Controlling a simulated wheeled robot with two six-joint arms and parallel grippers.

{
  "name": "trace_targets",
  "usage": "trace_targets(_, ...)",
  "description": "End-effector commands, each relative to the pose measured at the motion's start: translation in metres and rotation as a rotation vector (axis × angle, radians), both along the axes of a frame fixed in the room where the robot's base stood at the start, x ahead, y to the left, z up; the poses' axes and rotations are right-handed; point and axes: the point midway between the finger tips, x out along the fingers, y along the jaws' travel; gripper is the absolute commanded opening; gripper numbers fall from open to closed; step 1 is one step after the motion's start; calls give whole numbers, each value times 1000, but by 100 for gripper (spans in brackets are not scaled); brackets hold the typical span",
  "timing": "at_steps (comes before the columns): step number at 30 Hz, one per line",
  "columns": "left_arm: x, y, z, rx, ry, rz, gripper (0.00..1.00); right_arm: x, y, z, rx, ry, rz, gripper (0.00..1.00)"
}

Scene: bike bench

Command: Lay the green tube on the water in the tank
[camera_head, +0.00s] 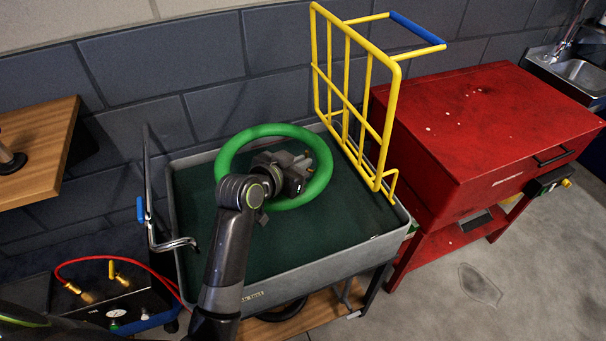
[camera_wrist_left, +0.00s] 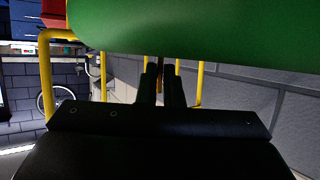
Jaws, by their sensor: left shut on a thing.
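The green tube (camera_head: 323,172) is a thick ring over the far part of the grey tank (camera_head: 190,268). My left gripper (camera_head: 305,171) reaches inside the ring from the near side and is shut at the ring's right inner part, on the valve or the tube there. In the left wrist view the tube (camera_wrist_left: 200,28) fills the top, just beyond the gripper's fingers (camera_wrist_left: 161,85). The water (camera_head: 330,238) shows as a dark green surface below the ring. I cannot tell whether the tube touches it. My right gripper is not in view.
A yellow rack (camera_head: 395,110) stands at the tank's right edge, close to the tube. A red cabinet (camera_head: 480,120) is to its right. A metal rod with a blue part (camera_head: 141,209) stands at the tank's left. A box with a red hose (camera_head: 120,302) lies lower left.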

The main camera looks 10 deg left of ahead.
Motion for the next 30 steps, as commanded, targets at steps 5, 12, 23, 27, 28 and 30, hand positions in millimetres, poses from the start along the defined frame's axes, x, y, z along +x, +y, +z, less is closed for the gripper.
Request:
trace_targets(5,0,-4,-22,1,-4,-11,0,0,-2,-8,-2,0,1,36)
trace_targets(12,0,-4,-45,1,-4,-11,0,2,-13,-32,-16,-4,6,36)
trace_targets(23,0,-4,-86,1,-4,-10,0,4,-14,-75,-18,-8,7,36)
trace_targets(27,0,-4,-102,1,-4,-10,0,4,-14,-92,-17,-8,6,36)
trace_targets(28,0,-4,-105,2,-4,-10,0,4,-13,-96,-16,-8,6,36)
trace_targets(30,0,-4,-113,2,-4,-10,0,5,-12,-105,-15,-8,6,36)
